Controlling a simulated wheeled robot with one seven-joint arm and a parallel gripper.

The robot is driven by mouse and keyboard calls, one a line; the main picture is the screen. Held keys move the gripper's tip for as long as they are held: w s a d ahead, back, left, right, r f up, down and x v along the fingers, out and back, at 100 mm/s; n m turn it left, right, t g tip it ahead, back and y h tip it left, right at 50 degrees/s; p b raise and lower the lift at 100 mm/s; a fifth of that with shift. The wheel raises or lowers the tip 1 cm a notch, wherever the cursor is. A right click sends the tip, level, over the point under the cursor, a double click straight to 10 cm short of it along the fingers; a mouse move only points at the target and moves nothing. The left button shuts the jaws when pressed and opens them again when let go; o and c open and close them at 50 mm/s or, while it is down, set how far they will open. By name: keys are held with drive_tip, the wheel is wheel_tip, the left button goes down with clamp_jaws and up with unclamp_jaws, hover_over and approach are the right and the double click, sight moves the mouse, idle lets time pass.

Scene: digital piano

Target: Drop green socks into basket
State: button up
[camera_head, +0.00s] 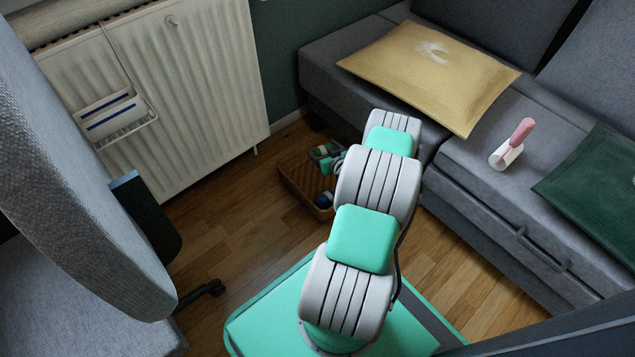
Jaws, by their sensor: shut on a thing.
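A brown wicker basket (297,186) stands on the wooden floor between the radiator and the sofa. My gripper (331,162) shows small at the basket, partly hidden behind my own arm. It is shut on a dark green bundle, the green socks (322,152), at the basket's upper side. The picture is too small to tell whether the socks touch the basket. A dark blue item (324,199) lies in the basket's near part. My arm covers the basket's right side.
A grey sofa (470,165) with a yellow cushion (430,75), a green cushion (600,190) and a pink-and-white lint roller (510,150) is at right. A white radiator (200,90) and a grey chair (70,190) are at left. Floor left of the basket is clear.

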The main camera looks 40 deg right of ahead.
wheel_tip(320, 180, down, 4)
drive_tip(key=shift+f+b, duration=0.15)
drive_tip(key=shift+b, duration=1.1)
drive_tip(key=o, duration=1.4)
drive_tip(key=p+v, duration=0.3)
drive_tip(key=v, duration=0.5)
drive_tip(key=shift+w+p, duration=0.1)
drive_tip(key=shift+p, duration=0.2)
